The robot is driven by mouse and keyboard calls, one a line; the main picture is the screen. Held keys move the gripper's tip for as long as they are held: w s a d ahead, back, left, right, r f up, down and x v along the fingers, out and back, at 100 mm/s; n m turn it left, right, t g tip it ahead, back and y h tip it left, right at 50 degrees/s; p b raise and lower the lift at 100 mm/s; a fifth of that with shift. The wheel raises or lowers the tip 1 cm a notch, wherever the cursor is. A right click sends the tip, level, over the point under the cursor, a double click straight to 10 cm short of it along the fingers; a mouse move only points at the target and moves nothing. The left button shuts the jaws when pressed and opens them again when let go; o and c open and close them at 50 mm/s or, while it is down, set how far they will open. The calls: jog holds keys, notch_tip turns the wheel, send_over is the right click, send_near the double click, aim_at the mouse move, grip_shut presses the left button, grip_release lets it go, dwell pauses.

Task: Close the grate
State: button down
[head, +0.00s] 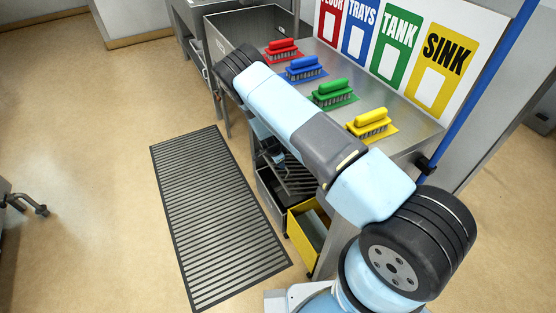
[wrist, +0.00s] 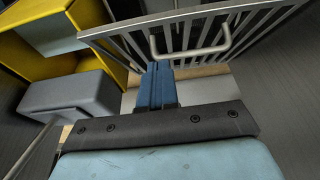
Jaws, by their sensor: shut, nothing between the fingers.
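The grate (wrist: 205,32) is a grey metal frame of parallel bars, with a bent bar handle (wrist: 192,53) on its near face. In the wrist view it spans the top, running at a slant. It also shows in the head view as slats (head: 298,180) below the steel counter, partly hidden by my arm. My gripper (wrist: 158,66) has blue fingers pressed together with nothing between them. Its tips are close to the left end of the handle; I cannot tell whether they touch. In the head view my gripper is mostly hidden behind my arm.
A yellow bin (head: 304,235) stands under the counter (head: 405,120), beside the grate. Red, blue, green and yellow brushes (head: 370,122) stand on the counter. A slatted floor mat (head: 213,215) lies to the left, with open floor beyond it. A blue pole (head: 490,80) rises at right.

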send_over(281, 177)
jog(key=f, duration=0.5)
jog(key=shift+a+f, duration=0.1)
jog(key=shift+a, duration=0.1)
jog(key=shift+s+a+f, duration=0.25)
jog(key=shift+a+f, duration=0.1)
jog(key=shift+f, duration=0.4)
